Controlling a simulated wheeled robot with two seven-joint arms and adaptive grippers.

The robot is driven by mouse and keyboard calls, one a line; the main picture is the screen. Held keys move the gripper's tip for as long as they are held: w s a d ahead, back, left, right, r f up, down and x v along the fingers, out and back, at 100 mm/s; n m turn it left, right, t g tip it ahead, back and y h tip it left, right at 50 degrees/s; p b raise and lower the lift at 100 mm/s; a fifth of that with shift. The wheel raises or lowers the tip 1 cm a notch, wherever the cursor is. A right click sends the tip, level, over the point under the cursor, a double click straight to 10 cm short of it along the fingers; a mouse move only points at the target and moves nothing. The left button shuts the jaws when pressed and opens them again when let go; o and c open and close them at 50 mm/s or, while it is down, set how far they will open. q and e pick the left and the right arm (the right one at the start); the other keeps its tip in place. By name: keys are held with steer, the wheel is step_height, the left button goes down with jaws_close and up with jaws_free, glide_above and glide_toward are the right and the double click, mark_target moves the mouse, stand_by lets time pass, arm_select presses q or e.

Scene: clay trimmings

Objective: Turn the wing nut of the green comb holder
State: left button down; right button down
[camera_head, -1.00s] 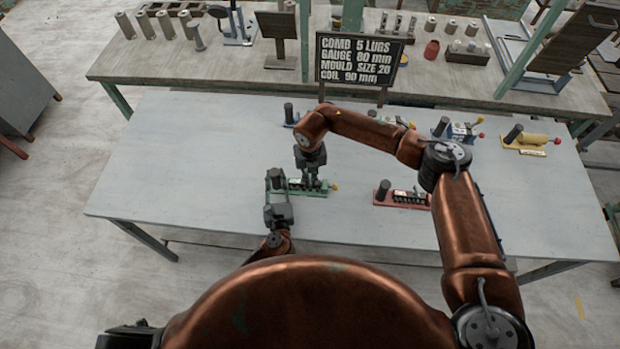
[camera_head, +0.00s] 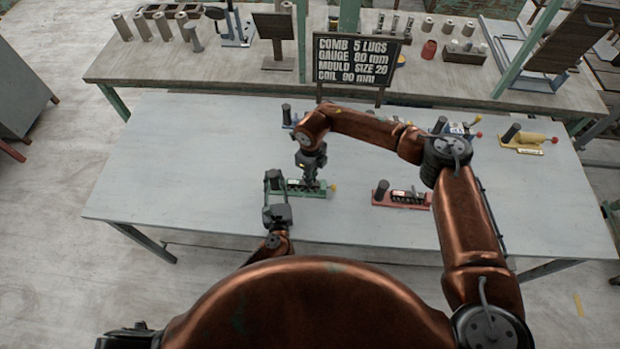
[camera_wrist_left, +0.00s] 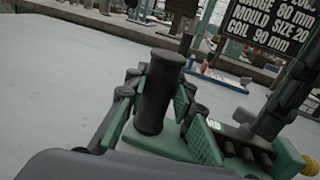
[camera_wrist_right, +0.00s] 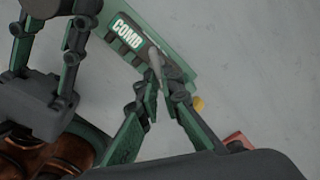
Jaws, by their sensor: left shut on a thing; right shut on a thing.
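The green comb holder (camera_head: 318,189) lies on the grey table; its label "COMB" shows in the right wrist view (camera_wrist_right: 127,32). My left gripper (camera_head: 274,178) is shut around the holder's upright black handle (camera_wrist_left: 158,95), with green pads on both sides in the left wrist view. My right gripper (camera_head: 311,182) points down over the holder. In the right wrist view its fingertips (camera_wrist_right: 162,82) are closed together on a small grey wing nut (camera_wrist_right: 155,58), largely hidden by the fingers. A yellow knob (camera_wrist_right: 198,104) sits at the holder's end.
A red holder (camera_head: 388,197) lies to the right on the same table (camera_head: 180,180). A yellow holder (camera_head: 525,140) and blue ones (camera_head: 452,128) stand farther back. A dark sign (camera_head: 355,60) stands behind. The table's left side is clear.

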steer(key=n, duration=0.3)
steer(key=shift+w+d+n, duration=0.1)
steer(key=shift+w+n, duration=0.1)
steer(key=shift+n, duration=0.2)
steer(key=n, duration=0.3)
steer(key=shift+w+n, duration=0.25)
steer(key=shift+n, duration=0.05)
steer(key=n, duration=0.5)
steer(key=shift+w+n, duration=0.3)
steer(key=c, duration=2.1)
jaws_free()
step_height(320, 180, up, 12)
